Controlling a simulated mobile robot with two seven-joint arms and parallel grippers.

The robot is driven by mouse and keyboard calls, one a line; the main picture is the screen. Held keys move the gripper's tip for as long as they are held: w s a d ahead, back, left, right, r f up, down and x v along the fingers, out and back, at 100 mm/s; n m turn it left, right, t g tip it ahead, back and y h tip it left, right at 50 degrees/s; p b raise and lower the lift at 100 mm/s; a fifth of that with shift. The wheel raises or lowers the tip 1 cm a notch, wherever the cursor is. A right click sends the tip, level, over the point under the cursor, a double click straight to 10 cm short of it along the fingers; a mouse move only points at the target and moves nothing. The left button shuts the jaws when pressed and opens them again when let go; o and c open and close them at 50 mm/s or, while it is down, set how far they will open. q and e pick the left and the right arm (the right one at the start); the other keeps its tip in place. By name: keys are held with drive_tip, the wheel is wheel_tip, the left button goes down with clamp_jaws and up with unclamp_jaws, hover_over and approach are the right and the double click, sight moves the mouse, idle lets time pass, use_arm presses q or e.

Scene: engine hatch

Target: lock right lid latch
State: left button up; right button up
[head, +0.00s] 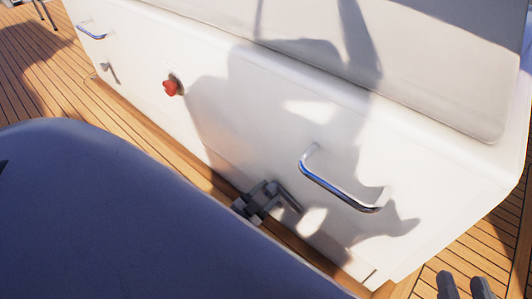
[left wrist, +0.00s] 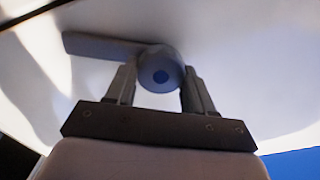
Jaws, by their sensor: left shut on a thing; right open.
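The right lid latch (head: 290,200) is a grey lever low on the white hatch front, below and left of the right grab handle. In the left wrist view its round hub (left wrist: 160,70) with a blue centre sits between my fingers, and its lever points left. My left gripper (head: 262,198) is shut on the hub; the fingers partly hide the latch in the head view. My right gripper (head: 465,285) is open and empty at the bottom right, over the deck, with only its fingertips in view.
The white hatch box (head: 140,60) has a chrome handle (head: 340,190) at right and another (head: 90,32) at far left. A red knob (head: 172,86) and the left latch (head: 112,72) are on its front. Wooden deck (head: 35,65) surrounds it. A cushion (head: 430,80) lies on top.

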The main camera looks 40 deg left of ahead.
use_arm(q)
drive_tip(key=shift+f+m, duration=0.1)
drive_tip(key=shift+m, duration=1)
drive_tip(key=o, duration=1)
drive_tip(key=shift+s, duration=0.1)
